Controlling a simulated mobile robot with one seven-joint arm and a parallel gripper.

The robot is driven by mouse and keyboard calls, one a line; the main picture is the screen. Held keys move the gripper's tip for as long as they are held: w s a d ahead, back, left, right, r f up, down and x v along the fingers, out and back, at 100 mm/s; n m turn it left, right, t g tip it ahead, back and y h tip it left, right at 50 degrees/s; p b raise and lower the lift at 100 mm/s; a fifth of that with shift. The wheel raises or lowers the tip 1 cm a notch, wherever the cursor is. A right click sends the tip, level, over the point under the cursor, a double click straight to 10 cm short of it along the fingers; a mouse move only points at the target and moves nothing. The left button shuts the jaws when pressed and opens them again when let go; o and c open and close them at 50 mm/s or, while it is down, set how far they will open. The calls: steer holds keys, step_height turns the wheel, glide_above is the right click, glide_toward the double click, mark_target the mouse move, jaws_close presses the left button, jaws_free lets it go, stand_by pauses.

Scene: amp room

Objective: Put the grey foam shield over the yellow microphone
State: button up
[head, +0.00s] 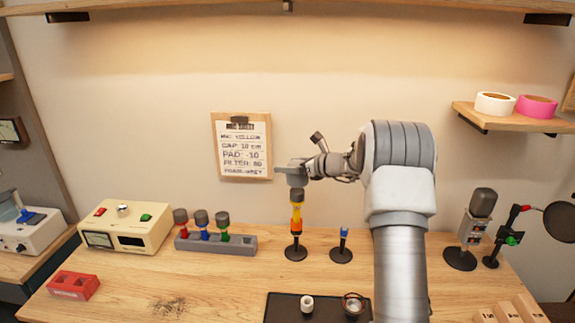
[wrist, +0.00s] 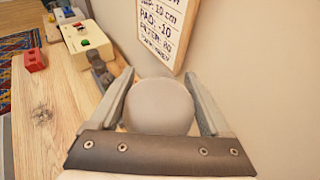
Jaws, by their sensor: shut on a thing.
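The yellow microphone (head: 296,226) stands upright on a round black base on the wooden table, with yellow and orange parts. My gripper (head: 292,169) is above it in the head view. It is shut on the grey foam shield (head: 296,181), which sits right at the microphone's top, in line with it. I cannot tell how far the shield covers the microphone. In the wrist view the shield (wrist: 163,106) shows as a round grey top between both fingers; it hides the microphone below.
A blue-topped stand (head: 343,246) is close to the right. A grey rack (head: 215,243) with red, blue and green microphones is at left. A dark tray (head: 285,309) lies in front. A clipboard (head: 242,146) hangs on the wall behind. A grey microphone (head: 481,203) stands far right.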

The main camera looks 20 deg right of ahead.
step_height(320, 180, down, 8)
steer(key=b, duration=0.6)
stand_by(0.4)
steer(key=o, duration=1.3)
steer(key=shift+c, duration=0.2)
steer(key=b+v, duration=0.2)
steer(key=v, duration=1.5)
steer(key=shift+s, duration=0.2)
steer(key=shift+r, duration=0.15)
